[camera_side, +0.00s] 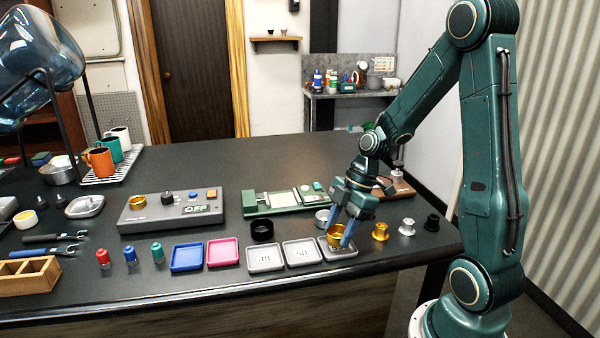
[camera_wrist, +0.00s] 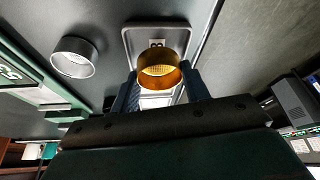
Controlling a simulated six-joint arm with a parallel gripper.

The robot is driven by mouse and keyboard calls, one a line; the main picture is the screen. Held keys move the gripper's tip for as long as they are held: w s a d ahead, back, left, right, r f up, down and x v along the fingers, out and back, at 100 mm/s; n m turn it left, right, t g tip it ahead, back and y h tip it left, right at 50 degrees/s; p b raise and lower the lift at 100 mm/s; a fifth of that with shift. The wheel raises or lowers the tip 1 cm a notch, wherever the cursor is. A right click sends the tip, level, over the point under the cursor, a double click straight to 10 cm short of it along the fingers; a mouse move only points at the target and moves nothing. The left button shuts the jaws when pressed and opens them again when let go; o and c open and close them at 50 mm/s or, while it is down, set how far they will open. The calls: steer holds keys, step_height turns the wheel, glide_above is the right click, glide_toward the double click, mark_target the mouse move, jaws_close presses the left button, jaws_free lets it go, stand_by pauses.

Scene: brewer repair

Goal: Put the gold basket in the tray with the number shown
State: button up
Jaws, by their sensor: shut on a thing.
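The gold basket (camera_side: 334,236) is held between the blue fingers of my gripper (camera_side: 340,238), low over the rightmost of three grey trays (camera_side: 350,252). The wrist view shows the gold basket (camera_wrist: 158,72) between my gripper's fingertips (camera_wrist: 160,88), with the grey tray (camera_wrist: 130,40) around and behind it. Part of that tray's number label shows past the basket, but I cannot read it fully. I cannot tell whether the basket touches the tray floor. The other two grey trays, the left (camera_side: 265,260) and the middle (camera_side: 302,253), are empty and carry printed numbers.
A silver basket (camera_side: 322,218) stands just behind the held one, also in the wrist view (camera_wrist: 75,57). A black ring (camera_side: 262,229), pink tray (camera_side: 223,252) and blue tray (camera_side: 187,257) lie left. A green device (camera_side: 290,198) is behind. A gold tamper-like piece (camera_side: 380,231) stands right.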

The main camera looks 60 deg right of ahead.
steer(key=shift+f, duration=0.6)
steer(key=o, duration=1.1)
steer(key=shift+c, duration=0.2)
steer(key=shift+r, duration=0.2)
steer(key=shift+r, duration=0.45)
steer(key=v, duration=1.2)
